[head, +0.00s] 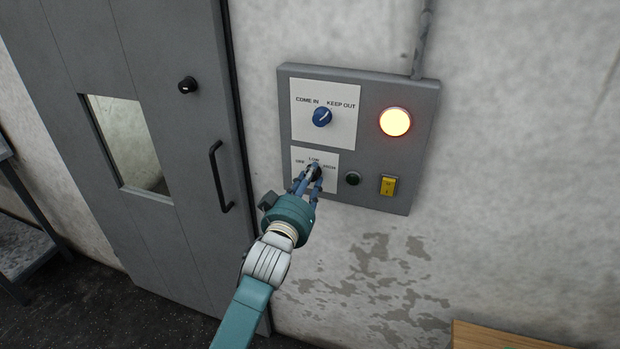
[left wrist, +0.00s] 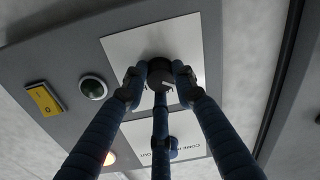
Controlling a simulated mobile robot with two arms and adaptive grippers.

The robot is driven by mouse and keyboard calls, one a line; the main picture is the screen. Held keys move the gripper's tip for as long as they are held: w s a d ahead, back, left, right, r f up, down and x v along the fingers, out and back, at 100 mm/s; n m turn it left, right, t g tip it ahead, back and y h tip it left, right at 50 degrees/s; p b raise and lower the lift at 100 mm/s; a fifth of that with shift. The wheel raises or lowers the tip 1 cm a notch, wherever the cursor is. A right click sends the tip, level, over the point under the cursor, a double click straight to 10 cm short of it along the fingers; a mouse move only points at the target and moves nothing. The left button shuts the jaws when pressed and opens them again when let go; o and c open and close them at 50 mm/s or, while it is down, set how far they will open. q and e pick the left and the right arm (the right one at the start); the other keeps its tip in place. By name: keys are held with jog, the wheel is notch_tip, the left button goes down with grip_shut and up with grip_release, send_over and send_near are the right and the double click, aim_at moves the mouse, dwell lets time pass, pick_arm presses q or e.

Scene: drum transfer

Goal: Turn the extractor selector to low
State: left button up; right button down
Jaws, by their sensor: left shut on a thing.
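The extractor selector (left wrist: 161,69) is a small dark round knob on a white plate (head: 300,181) marked OFF, LOW and HIGH, low on the grey wall panel. My left gripper (head: 313,173) has its blue fingers closed around this knob, which they largely cover in the head view. In the left wrist view the fingers (left wrist: 157,85) touch the knob on both sides, with a third finger in front. A pale mark shows on the knob's face, but I cannot tell which label it points to. My right gripper is out of view.
The grey panel (head: 365,165) also carries a blue COME IN/KEEP OUT knob (head: 322,116), a lit lamp (head: 395,122), a dark green button (head: 352,178) and a yellow switch (head: 389,186). A grey door (head: 150,110) with a black handle (head: 217,177) stands left.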

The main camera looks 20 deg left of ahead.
pick_arm(q)
jog(key=shift+r+m+t+p, duration=0.15)
jog(key=shift+m+p, duration=0.3)
jog(key=shift+m, duration=2.3)
jog(key=shift+r+m+t+p, duration=0.15)
jog(key=shift+m+p, duration=0.3)
jog(key=shift+m, duration=2.6)
jog(key=o, duration=1.2)
jog(key=shift+c, duration=0.2)
jog(key=shift+f, duration=0.1)
